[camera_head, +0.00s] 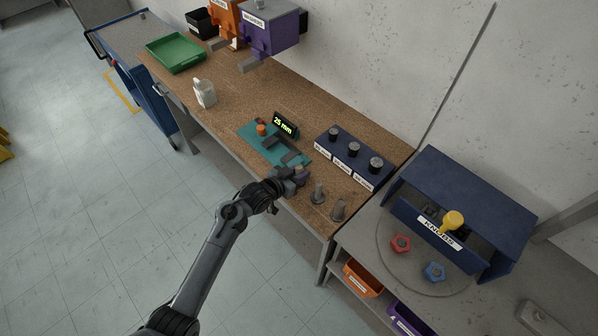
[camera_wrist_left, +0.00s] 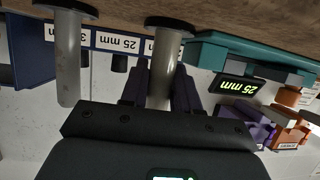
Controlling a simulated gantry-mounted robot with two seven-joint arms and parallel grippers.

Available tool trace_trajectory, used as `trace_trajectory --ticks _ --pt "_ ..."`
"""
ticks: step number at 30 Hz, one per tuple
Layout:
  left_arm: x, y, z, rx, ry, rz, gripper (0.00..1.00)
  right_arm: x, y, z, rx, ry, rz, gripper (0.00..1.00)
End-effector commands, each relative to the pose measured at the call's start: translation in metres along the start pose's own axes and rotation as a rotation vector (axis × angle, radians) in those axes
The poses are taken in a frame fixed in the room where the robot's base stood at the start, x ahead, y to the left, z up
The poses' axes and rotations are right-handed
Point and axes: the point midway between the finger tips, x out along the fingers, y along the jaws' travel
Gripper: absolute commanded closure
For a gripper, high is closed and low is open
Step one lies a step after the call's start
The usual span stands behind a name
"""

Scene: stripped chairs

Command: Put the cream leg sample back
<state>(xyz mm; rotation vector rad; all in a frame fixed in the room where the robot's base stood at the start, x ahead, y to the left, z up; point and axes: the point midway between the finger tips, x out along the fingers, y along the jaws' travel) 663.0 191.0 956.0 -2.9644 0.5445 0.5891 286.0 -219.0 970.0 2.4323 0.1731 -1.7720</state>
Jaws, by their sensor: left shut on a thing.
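My left gripper (camera_head: 296,174) is at the bench's front edge, beside the teal gauge (camera_head: 252,141) with its display reading 25 mm (camera_head: 285,125). In the left wrist view, which is upside down, the gripper (camera_wrist_left: 160,85) is shut on a pale leg sample (camera_wrist_left: 164,52) with a dark round foot. The foot is at or close to the bench top; I cannot tell if it touches. Two greyish leg samples (camera_head: 318,193) and (camera_head: 339,210) stand just right of the gripper. One shows in the wrist view (camera_wrist_left: 68,60). My right gripper is not in view.
A navy rack (camera_head: 347,160) with several white labels and black-topped pieces stands behind. A white bottle (camera_head: 204,93) and green tray (camera_head: 176,53) are farther left. The knob station (camera_head: 470,210) is at the right. Bench space between bottle and gauge is clear.

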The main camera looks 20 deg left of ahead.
Motion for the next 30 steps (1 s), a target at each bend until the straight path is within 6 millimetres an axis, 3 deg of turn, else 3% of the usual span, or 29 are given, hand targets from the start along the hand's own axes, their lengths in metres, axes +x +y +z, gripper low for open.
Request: trace_trajectory --ticks 1,3,16,20,30 --pt "0.001 0.0 0.002 0.0 -0.001 0.0 0.68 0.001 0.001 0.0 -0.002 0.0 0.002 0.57" --pt "0.0 0.0 0.001 0.0 0.0 0.0 0.59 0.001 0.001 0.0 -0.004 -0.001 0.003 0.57" --pt "-0.005 0.0 -0.002 0.0 -0.001 -0.001 0.59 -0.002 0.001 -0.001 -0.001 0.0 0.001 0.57" --pt "-0.021 0.0 -0.002 0.0 -0.001 -0.001 0.59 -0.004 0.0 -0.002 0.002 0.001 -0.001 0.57" --pt "-0.083 0.0 -0.002 0.001 -0.002 -0.001 0.59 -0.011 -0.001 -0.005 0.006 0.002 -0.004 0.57"
